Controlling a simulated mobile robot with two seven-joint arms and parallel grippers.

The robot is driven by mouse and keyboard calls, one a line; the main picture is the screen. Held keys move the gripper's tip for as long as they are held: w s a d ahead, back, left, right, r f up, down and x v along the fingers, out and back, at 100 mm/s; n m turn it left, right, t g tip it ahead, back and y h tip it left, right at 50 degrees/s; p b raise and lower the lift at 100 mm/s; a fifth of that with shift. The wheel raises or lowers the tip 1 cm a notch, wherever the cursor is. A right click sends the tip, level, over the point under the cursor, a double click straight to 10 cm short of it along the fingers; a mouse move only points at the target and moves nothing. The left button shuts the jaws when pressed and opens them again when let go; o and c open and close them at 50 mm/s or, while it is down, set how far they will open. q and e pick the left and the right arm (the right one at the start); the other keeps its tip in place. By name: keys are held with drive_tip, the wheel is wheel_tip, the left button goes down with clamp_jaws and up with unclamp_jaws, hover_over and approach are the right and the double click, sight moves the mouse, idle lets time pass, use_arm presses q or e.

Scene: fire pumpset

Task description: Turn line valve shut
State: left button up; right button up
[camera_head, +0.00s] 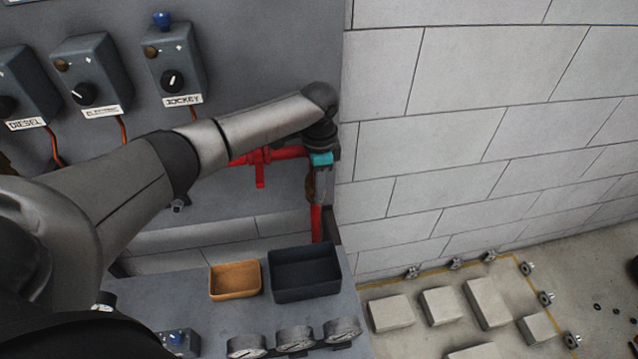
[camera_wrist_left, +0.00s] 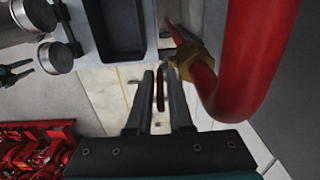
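The line valve has a brass body (camera_wrist_left: 188,60) on a thick red pipe (camera_wrist_left: 245,70) in the left wrist view. A thin red handle (camera_wrist_left: 160,92), seen nearly edge-on, hangs beside the brass body. My left gripper (camera_wrist_left: 160,75) is open, with one finger on each side of the handle; I cannot tell whether either touches it. In the head view my left gripper (camera_head: 323,185) points down at the red pipework by the panel's right edge and mostly hides the valve. What looks like my right gripper (camera_wrist_left: 18,72) shows small at the left of the wrist view, its fingers apart.
A grey panel (camera_head: 255,60) with control boxes stands behind my left arm. Below are an orange tray (camera_head: 235,281), a dark tray (camera_head: 306,274) and several gauges (camera_head: 295,338). A block wall (camera_head: 480,110) closes off the right. Red machinery (camera_wrist_left: 35,150) shows in the wrist view.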

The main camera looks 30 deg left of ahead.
use_arm(q)
clamp_jaws()
idle(1.0)
